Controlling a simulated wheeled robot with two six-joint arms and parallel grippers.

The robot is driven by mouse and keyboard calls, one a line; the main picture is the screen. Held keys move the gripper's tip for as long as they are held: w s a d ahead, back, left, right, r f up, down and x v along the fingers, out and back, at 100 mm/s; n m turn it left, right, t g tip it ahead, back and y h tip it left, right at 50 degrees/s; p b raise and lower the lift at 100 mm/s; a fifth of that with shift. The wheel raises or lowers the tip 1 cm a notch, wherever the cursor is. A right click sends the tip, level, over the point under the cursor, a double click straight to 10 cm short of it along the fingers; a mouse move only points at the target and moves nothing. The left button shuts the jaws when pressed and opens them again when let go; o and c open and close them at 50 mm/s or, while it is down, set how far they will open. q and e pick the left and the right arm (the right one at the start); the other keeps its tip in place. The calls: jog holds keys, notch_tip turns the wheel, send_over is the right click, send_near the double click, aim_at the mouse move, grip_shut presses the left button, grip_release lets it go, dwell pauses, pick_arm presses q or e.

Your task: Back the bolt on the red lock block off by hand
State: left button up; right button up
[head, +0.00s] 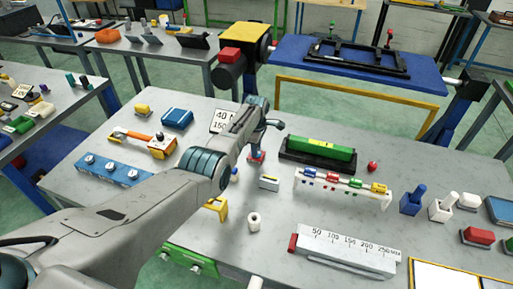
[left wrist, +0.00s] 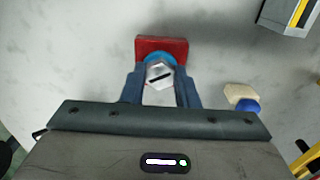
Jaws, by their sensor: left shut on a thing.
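The red lock block (left wrist: 176,46) lies on the grey table in front of my left gripper in the left wrist view. A silver bolt head (left wrist: 159,73) with a dark slot and a blue ring (left wrist: 156,58) behind it sits against the block. My left gripper (left wrist: 160,92) has its two fingers on either side of the bolt head and is shut on it. In the head view my left gripper (head: 257,146) points down at the red lock block (head: 256,157), which is mostly hidden beneath it. My right gripper is not in view.
A green block in a black tray (head: 319,150) and a rack with coloured clips (head: 343,184) stand to the right. A white cylinder (head: 253,221) and a scale bar (head: 344,250) are nearer. An orange-handled tool (head: 135,137) lies to the left.

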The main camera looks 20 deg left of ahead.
pick_arm(q)
jog(key=shift+s+f+n, duration=0.15)
jog(key=shift+f+n, duration=0.05)
jog(key=shift+n, duration=0.75)
jog(key=shift+s+f+n, duration=0.15)
jog(key=shift+f+n, duration=0.05)
jog(key=shift+n, duration=0.75)
jog(key=o, duration=1)
jog(key=shift+w+a, duration=0.1)
jog(key=shift+w, duration=0.05)
jog(key=shift+r, duration=0.1)
jog(key=shift+w+r, duration=0.1)
jog(key=shift+r, duration=0.2)
notch_tip(320, 180, up, 10)
jog(key=b, duration=0.1)
jog(key=shift+b, duration=0.35)
jog(key=shift+r, duration=0.1)
